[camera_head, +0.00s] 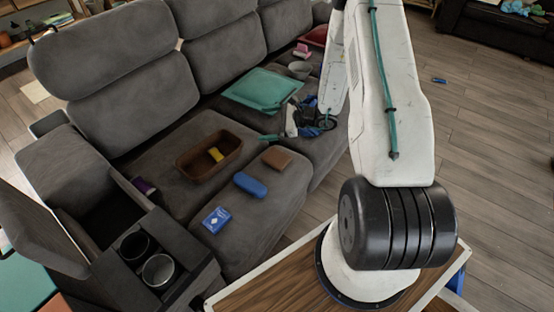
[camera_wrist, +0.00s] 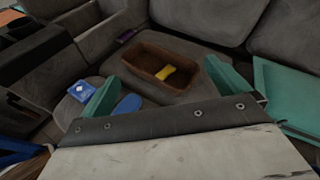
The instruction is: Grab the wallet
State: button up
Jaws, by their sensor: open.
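A flat brown wallet (camera_head: 277,157) lies on the grey sofa seat, right of the brown basket and just beyond the blue case. I cannot make it out in the wrist view, where my gripper's body covers the near part of the seat. My gripper (camera_head: 281,124) is above the sofa, behind the wallet in the head view and apart from it. Its two teal fingers are spread wide with nothing between them, as the wrist view also shows (camera_wrist: 163,85).
A brown basket (camera_head: 188,173) holding a yellow object (camera_head: 215,154) stands beside the wallet. A blue case (camera_head: 250,185) and a blue card box (camera_head: 216,220) lie nearer. A teal cushion (camera_head: 262,88) lies behind. The console with cup holders (camera_head: 158,270) is front left.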

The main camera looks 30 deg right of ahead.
jog(key=s+d+f+m+t+h, duration=0.25)
jog(key=d+f+m, duration=0.2)
jog(key=f, duration=0.65)
jog(key=m+h, duration=0.4)
send_near(277, 157)
jog(key=shift+w+a+f+y, duration=0.15)
jog(key=shift+w+y, duration=0.1)
jog(key=shift+w, duration=0.1)
jog(key=shift+w+f, duration=0.2)
jog(key=shift+f, duration=0.1)
jog(key=x, duration=0.7)
jog(key=c, duration=0.9)
